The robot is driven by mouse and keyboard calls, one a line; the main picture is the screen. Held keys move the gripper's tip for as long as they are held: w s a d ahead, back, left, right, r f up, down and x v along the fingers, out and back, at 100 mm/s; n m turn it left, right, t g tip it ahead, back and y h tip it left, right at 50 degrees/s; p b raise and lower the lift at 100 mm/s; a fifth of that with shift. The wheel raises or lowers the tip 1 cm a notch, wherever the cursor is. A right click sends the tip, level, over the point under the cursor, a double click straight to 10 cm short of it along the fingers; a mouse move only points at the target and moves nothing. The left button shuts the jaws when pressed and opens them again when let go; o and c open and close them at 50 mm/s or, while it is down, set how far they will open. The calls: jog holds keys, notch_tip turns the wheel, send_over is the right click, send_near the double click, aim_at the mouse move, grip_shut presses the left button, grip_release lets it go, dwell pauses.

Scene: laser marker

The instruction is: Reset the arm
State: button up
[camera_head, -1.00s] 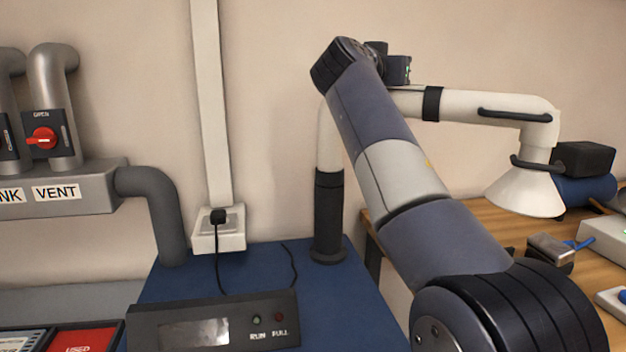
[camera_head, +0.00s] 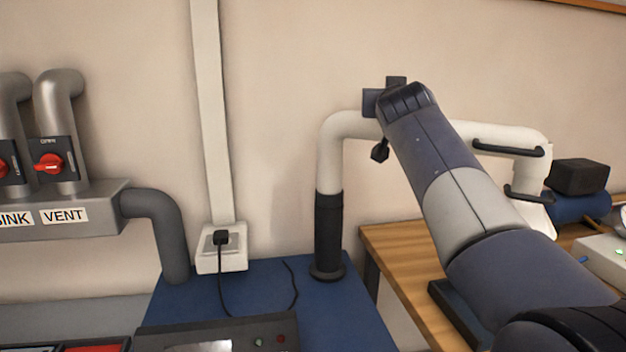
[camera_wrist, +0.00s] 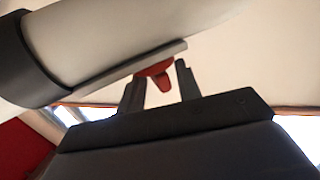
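My arm (camera_head: 465,205) reaches up and away from the lower right in the head view, with its wrist in front of the white extraction pipe (camera_head: 334,150). My gripper (camera_wrist: 160,78) shows in the wrist view with its two dark fingers apart. A red piece (camera_wrist: 157,76) shows at the gap between the fingers, below the pale pipe (camera_wrist: 120,40). I cannot tell whether it lies between the fingers or behind them, but the fingers do not look closed on it. In the head view my arm mostly hides the gripper and the hood.
A wooden bench (camera_head: 400,255) with a blue cylinder (camera_head: 580,207) and a black box (camera_head: 578,177) stands right. A blue surface (camera_head: 265,285) bears the pipe's black base and a dark control box (camera_head: 160,338). Grey ducts with red valve knobs (camera_head: 49,163) are at left.

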jog(key=shift+d+r+n+y+p, duration=0.2)
jog(key=shift+y+p, duration=0.25)
jog(key=shift+p, duration=1.85)
jog(key=shift+d+r+n+y+p, duration=0.1)
jog(key=shift+n+y+p, duration=0.3)
jog(key=shift+p, duration=1.85)
jog(key=shift+w+f+y+p, duration=0.15)
jog(key=shift+y+p, duration=0.1)
jog(key=shift+p, duration=0.6)
jog(key=shift+f, duration=0.2)
